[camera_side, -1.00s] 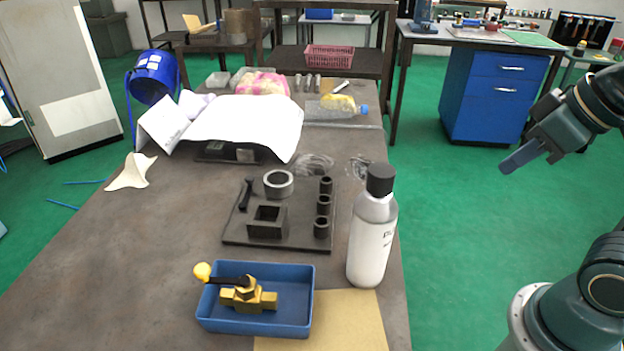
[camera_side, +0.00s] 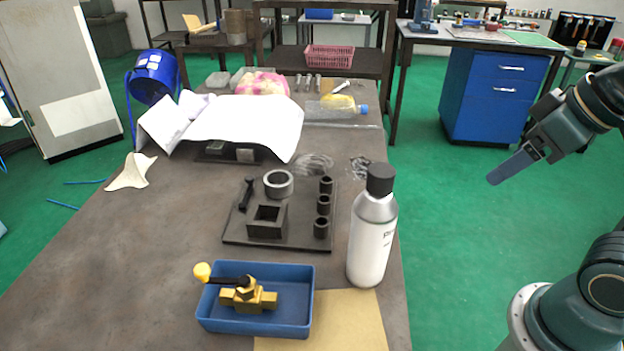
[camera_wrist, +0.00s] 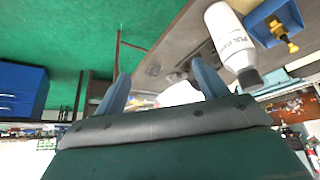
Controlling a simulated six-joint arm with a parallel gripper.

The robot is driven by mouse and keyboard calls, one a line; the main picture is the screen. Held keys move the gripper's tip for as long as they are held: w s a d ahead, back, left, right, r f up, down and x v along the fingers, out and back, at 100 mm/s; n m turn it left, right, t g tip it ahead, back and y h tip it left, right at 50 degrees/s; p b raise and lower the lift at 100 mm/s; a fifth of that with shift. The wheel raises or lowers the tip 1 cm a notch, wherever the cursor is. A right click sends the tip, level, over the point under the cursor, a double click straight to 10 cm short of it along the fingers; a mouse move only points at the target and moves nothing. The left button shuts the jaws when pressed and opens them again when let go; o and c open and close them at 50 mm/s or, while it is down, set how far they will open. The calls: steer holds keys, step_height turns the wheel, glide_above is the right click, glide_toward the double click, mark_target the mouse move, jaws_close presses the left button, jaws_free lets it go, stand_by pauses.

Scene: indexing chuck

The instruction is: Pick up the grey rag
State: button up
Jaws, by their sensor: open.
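I cannot make out a grey rag in either view. A cream cloth-like piece (camera_side: 131,172) droops over the left edge of the table in the side view. My gripper (camera_side: 500,175) is in the air right of the table, over the green floor, well apart from everything on the table. In the wrist view my gripper (camera_wrist: 158,82) shows two spread fingers with nothing between them but the distant background.
On the table (camera_side: 150,270) stand a white bottle (camera_side: 371,240) with a black cap, a blue tray (camera_side: 252,325) with a brass valve (camera_side: 247,296), and a dark fixture plate (camera_side: 285,238). A white sheet (camera_side: 245,120) lies farther back. Bare tabletop is at left.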

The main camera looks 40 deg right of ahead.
stand_by(0.3)
steer(key=w+r+n+g+y, duration=0.1)
steer(key=w+n, duration=0.1)
steer(key=w, duration=0.8)
steer(key=w+r+n, duration=0.2)
steer(key=w, duration=0.9)
steer(key=w+f+n, duration=0.1)
steer(key=w+f, duration=0.2)
steer(key=w, duration=0.3)
steer(key=w+f+n+y, duration=0.1)
steer(key=w+f, duration=0.3)
steer(key=w, duration=0.1)
steer(key=w+d+f+n+g+y, duration=0.1)
steer(key=w+f+n, duration=0.1)
steer(key=w+f, duration=0.2)
steer(key=shift+w+f, duration=0.15)
steer(key=shift+w, duration=1.15)
glide_above(313, 157)
steer(key=s+d, duration=0.2)
steer(key=shift+w+a+f, duration=0.1)
steer(key=shift+a+f, duration=0.05)
steer(key=shift+f, duration=1.85)
steer(key=shift+w+a+f, duration=0.1)
steer(key=shift+f, duration=1.85)
